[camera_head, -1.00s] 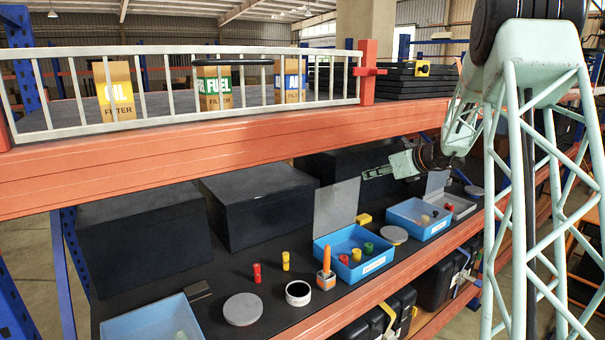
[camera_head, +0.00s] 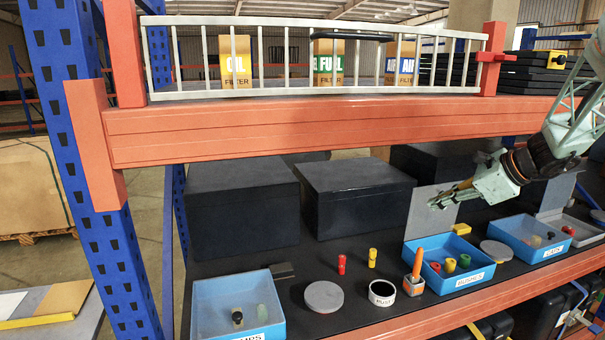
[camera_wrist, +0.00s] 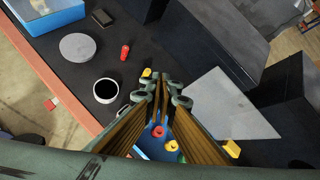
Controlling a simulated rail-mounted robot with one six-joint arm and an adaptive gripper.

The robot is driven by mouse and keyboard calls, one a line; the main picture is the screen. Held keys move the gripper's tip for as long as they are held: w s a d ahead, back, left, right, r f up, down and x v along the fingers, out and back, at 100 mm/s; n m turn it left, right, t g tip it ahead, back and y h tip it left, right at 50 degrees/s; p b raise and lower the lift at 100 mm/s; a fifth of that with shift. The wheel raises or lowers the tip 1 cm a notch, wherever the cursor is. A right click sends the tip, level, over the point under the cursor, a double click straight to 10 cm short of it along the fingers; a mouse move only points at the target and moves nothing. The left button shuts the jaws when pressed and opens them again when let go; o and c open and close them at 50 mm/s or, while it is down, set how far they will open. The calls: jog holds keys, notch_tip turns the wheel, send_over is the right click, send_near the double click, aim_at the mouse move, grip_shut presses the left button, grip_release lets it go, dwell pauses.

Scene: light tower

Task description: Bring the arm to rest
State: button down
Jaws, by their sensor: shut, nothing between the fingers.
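My gripper (camera_head: 449,196) is shut and empty, held in the air above the right part of the lower shelf, in front of an upright grey panel (camera_head: 425,212). In the wrist view its long wood-toned fingers (camera_wrist: 159,88) come together above the blue bin. My gripper touches nothing that I can see.
A red piece (camera_head: 342,264), a yellow piece (camera_head: 372,257), a grey disc (camera_head: 323,296), a white-rimmed cup (camera_head: 382,292) and an orange-handled tool (camera_head: 415,272) stand on the black shelf. Dark boxes (camera_head: 357,195) stand behind. The orange beam (camera_head: 330,130) crosses above.

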jog(key=s+a+r+n+g+h+b, duration=0.1)
jog(key=s+a+r+n+g+b, duration=0.1)
jog(key=s+a+n, duration=0.7)
jog(key=s+a+r+n+g+b, duration=0.25)
jog(key=s+a, duration=0.85)
jog(key=s, duration=0.7)
jog(key=s+f+n+h+b, duration=0.2)
jog(key=s+n, duration=0.4)
jog(key=s, duration=0.8)
jog(key=s+f+n+h+b, duration=0.2)
jog(key=s+n, duration=0.4)
jog(key=s, duration=0.9)
notch_tip(320, 180, down, 2)
jog(key=shift+s+a+f+n+t+h+b, duration=0.1)
jog(key=shift+s+a+n+t+h+b, duration=0.15)
jog(key=shift+n+t+h+b, duration=0.15)
jog(key=shift+w+d, duration=0.1)
